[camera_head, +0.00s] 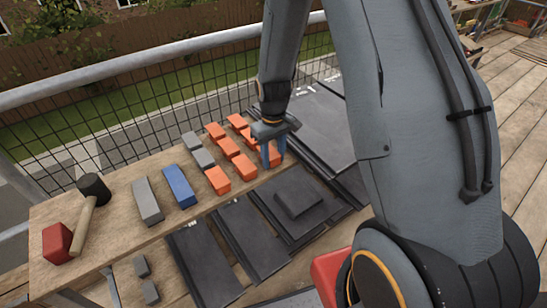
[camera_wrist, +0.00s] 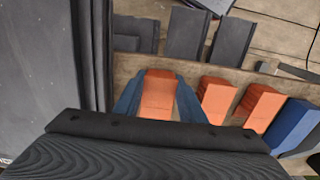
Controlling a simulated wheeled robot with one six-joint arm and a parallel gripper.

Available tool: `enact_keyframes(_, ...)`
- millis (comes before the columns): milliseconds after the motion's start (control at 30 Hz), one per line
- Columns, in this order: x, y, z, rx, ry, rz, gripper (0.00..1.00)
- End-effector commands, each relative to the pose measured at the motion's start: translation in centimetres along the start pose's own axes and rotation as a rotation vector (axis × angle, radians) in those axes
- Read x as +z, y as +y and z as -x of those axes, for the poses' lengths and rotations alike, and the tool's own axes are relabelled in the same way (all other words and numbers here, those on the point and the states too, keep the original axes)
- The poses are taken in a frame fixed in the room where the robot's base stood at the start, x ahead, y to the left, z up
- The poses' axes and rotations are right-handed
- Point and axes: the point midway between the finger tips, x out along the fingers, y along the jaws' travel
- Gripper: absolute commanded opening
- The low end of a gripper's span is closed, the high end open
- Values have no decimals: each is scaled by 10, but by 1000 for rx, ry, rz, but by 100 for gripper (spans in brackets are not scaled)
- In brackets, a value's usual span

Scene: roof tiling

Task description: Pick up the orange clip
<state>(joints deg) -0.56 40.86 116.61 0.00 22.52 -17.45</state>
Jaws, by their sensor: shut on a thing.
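Several orange clips stand in rows on the wooden bench in the head view. My gripper (camera_head: 271,156) points down at the right end of these rows. Its blue fingers are shut on an orange clip (camera_head: 276,159), which is partly hidden behind them. In the wrist view that orange clip (camera_wrist: 158,94) sits between the two fingertips (camera_wrist: 158,100), one on each side. Two more orange clips (camera_wrist: 217,97) (camera_wrist: 257,106) stand to the right of it, apart from the fingers. I cannot tell whether the held clip is clear of the bench.
On the wooden bench (camera_head: 115,232) are grey blocks (camera_head: 148,201), a blue block (camera_head: 180,186), a mallet (camera_head: 94,188) and a red block (camera_head: 57,242). Dark tiles (camera_head: 248,238) lie in front, with larger dark panels (camera_head: 315,125) behind my gripper. A mesh railing (camera_head: 130,125) runs along the back.

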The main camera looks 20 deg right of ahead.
Motion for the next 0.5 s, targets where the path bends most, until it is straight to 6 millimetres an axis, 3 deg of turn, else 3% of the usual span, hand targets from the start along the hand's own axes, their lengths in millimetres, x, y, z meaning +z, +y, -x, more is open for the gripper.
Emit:
enact_keyframes(167,-2,0,18,1,4,0,5)
enact_keyframes(500,-1,0,74,1,3,0,5)
